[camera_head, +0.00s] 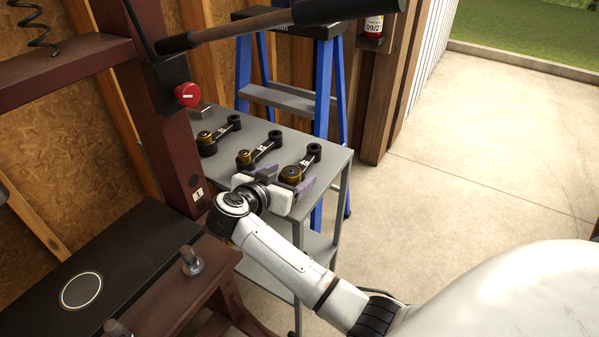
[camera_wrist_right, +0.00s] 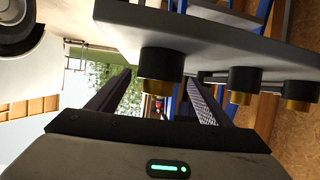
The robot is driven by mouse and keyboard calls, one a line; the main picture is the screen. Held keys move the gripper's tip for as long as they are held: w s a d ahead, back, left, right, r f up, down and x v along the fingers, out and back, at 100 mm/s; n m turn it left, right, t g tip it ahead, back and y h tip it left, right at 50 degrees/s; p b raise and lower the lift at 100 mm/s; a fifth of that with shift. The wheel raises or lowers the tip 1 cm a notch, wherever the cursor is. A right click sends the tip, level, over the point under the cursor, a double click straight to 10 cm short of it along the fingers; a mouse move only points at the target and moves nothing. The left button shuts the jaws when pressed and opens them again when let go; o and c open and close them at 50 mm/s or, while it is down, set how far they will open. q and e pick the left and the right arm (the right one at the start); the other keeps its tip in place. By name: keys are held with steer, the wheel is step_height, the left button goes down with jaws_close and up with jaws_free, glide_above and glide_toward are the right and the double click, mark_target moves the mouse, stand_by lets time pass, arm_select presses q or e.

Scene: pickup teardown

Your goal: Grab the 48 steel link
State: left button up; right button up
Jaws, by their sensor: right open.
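Three black links with brass-coloured bushings lie in a row on the grey metal table (camera_head: 330,158). They are the left link (camera_head: 220,133), the middle link (camera_head: 259,150) and the right link (camera_head: 303,163). Their white number marks are too small to read surely, so I cannot tell which is the 48 link. My right gripper (camera_head: 285,181) is open at the table's front edge, close to the near end of the right link. In the right wrist view, a link end (camera_wrist_right: 160,75) shows between the open fingers (camera_wrist_right: 158,97), apparently beyond them. My left gripper is not in view.
A dark red press frame (camera_head: 165,120) with a red button (camera_head: 187,94) and a lever handle (camera_head: 225,27) stands left of the table. A blue stepladder (camera_head: 325,90) stands behind it. The concrete floor (camera_head: 480,150) at right is clear.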

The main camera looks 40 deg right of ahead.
mark_target(302, 169)
steer(key=shift+x, duration=2.8)
steer(key=shift+s, duration=0.1)
jaws_close()
steer(key=shift+r, duration=0.3)
